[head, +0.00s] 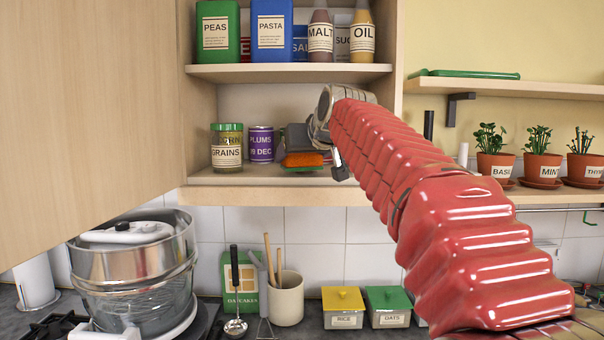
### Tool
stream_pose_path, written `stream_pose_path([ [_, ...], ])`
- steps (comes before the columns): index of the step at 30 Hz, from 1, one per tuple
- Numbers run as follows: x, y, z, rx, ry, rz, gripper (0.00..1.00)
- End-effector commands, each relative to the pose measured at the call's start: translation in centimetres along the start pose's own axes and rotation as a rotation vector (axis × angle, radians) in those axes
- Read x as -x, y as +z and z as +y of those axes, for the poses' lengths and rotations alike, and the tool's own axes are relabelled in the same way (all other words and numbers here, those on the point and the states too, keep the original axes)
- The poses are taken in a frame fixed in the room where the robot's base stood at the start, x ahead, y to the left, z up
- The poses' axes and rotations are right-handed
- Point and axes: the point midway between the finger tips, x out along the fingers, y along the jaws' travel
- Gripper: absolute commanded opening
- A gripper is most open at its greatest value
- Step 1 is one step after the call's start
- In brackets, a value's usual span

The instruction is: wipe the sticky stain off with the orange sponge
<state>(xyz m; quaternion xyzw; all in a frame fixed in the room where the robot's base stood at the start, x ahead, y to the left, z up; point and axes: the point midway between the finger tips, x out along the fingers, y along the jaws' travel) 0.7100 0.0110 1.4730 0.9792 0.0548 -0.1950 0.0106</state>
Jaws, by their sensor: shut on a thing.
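The orange sponge (303,160), with a green underside, is on the lower cupboard shelf (270,180), to the right of the purple can. My gripper (300,150) reaches into the cupboard from the right and is shut on the sponge from above. The green underside sits at or just above the shelf board; I cannot tell whether it touches. I cannot make out the sticky stain; the sponge, gripper or arm may hide it.
A GRAINS jar (227,147) and a PLUMS can (261,145) stand left of the sponge. The upper shelf (290,72) holds packets and bottles. The open cupboard door (90,110) fills the left. Herb pots (540,165) stand on the right.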

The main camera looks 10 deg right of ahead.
Motion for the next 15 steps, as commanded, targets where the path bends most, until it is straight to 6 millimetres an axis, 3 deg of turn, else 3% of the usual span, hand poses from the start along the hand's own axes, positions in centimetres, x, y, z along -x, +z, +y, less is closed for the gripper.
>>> stream_pose_path([
  [15,-0.4,1.01,0.03,0.001,0.0,0.0,0.52],
])
